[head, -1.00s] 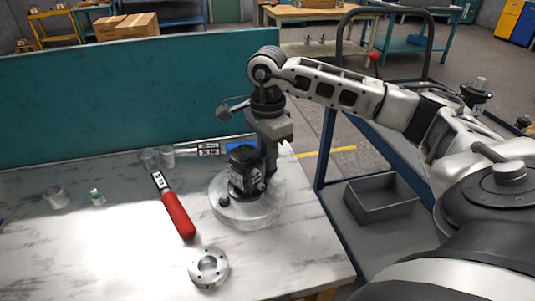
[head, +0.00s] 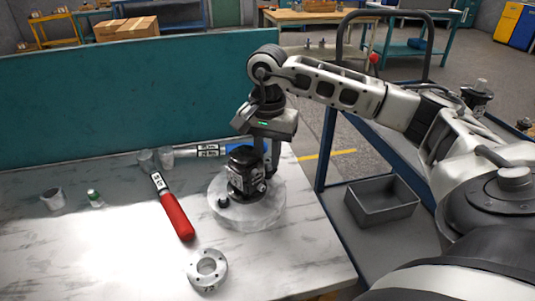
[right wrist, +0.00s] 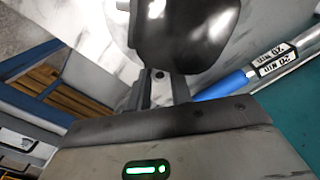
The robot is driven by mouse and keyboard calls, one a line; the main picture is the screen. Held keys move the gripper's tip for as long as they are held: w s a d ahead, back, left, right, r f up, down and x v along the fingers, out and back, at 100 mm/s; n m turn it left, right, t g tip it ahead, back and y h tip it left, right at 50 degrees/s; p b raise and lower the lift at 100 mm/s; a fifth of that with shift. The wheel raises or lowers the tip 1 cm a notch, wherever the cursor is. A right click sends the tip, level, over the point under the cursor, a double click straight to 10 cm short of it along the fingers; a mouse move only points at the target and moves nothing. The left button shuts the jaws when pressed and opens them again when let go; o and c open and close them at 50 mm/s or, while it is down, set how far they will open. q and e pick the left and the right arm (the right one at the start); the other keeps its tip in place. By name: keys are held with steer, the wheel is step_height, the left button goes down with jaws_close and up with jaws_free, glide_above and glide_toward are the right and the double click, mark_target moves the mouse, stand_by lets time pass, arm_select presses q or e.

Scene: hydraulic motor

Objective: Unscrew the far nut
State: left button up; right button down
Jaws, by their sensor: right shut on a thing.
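The black hydraulic motor (head: 243,158) stands upright on a clear round base (head: 220,214) near the right side of the table. It also shows as a dark rounded body in the right wrist view (right wrist: 185,35). My right gripper (head: 271,170) reaches down at the motor's far right side. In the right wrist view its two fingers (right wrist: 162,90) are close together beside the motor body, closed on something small. The far nut is not clearly visible, hidden by the motor and the fingers. My left gripper is not in view.
A red-handled tool (head: 177,217) and a flanged metal ring (head: 207,268) lie left of the motor. A teal panel (head: 120,100) borders the back. A grey bin (head: 382,203) is at right.

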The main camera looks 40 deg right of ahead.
steer(key=c, duration=1.5)
jaws_free()
steer(key=m, duration=0.4)
steer(key=shift+p, duration=0.4)
steer(key=m, duration=0.6)
steer(key=shift+p, duration=0.35)
